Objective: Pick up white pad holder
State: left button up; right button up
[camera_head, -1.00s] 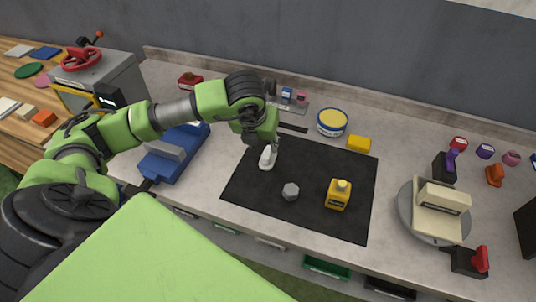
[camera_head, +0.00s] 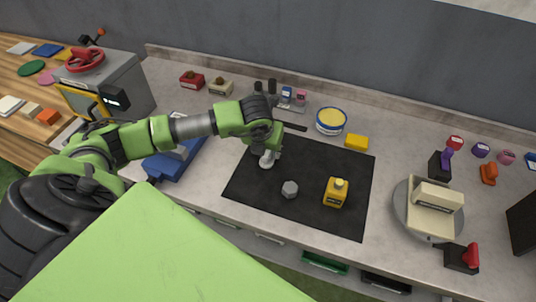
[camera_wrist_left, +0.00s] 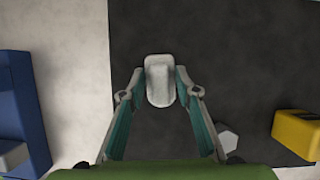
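The white pad holder (camera_head: 267,161), a small rounded white piece, sits at the upper left part of the black mat (camera_head: 325,165). In the left wrist view the white pad holder (camera_wrist_left: 160,80) lies between the fingertips of my left gripper (camera_wrist_left: 159,78), with narrow gaps seeming to show on both sides. The left gripper (camera_head: 270,154) is open and is over the piece in the head view, hiding part of it. My right gripper is not in view.
A blue tool (camera_head: 173,164) lies left of the mat. A round tin (camera_head: 331,121) and a yellow block (camera_head: 356,142) stand behind it, a turntable (camera_head: 398,208) to the right.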

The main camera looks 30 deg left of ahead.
aim_at(266, 166)
pick_arm(q)
jog(key=shift+r, duration=0.15)
jog(key=shift+w+r+b, duration=0.1)
jog(key=shift+r+b, duration=0.5)
jog(key=shift+b, duration=0.1)
jog(key=s+d+r+b, duration=0.5)
jog(key=s+r, duration=0.6)
jog(key=s, duration=0.2)
jog(key=shift+d+r, duration=0.2)
jog(key=shift+r, duration=0.1)
jog(key=shift+o, duration=0.7)
